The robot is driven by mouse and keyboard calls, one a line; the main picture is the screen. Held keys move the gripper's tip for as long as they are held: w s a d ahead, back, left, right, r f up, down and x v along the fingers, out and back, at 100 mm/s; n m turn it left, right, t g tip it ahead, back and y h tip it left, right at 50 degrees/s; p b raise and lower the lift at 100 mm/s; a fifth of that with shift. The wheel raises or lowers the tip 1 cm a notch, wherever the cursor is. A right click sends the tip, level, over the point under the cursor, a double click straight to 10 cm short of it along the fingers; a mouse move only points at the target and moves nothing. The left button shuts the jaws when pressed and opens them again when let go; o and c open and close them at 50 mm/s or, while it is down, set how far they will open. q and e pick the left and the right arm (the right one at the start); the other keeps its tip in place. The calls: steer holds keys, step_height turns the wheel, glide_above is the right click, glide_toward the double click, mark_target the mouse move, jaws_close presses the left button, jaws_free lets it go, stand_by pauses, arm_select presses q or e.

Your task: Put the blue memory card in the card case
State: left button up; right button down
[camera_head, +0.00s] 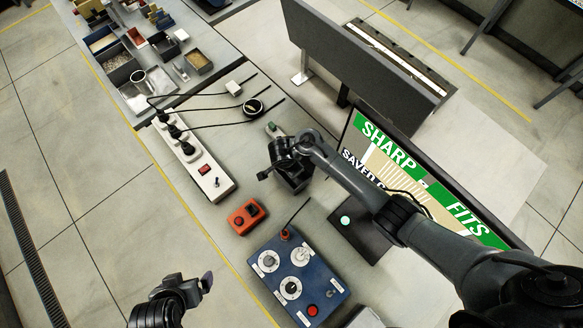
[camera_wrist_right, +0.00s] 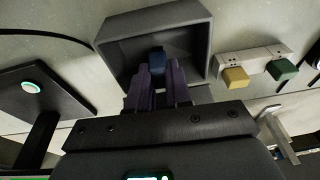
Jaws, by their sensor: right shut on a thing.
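The blue memory card (camera_wrist_right: 157,61) is between the fingertips of my right gripper (camera_wrist_right: 158,76), which is shut on it, in the right wrist view. The card case is a dark grey open box (camera_wrist_right: 196,27); the card and fingertips overlap its opening, and I cannot tell how far inside they are. In the head view my right gripper (camera_head: 285,160) is over the dark case (camera_head: 294,184), and my wrist hides the card. My left gripper (camera_head: 207,282) is low at the left, away from the case; its jaw gap is not clear.
A pale holder (camera_wrist_right: 233,60) with a yellow card (camera_wrist_right: 236,77) and a green card (camera_wrist_right: 282,69) lies beside the case. A power strip (camera_head: 199,167), orange box (camera_head: 247,216), blue control box (camera_head: 294,276) and monitor (camera_head: 400,165) stand around. Bins line the far left bench.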

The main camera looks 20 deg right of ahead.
steer(key=shift+f+b, duration=0.3)
steer(key=shift+f, duration=0.3)
steer(key=c, duration=1.1)
jaws_free()
steer(key=shift+o, duration=0.2)
steer(key=shift+r, duration=0.1)
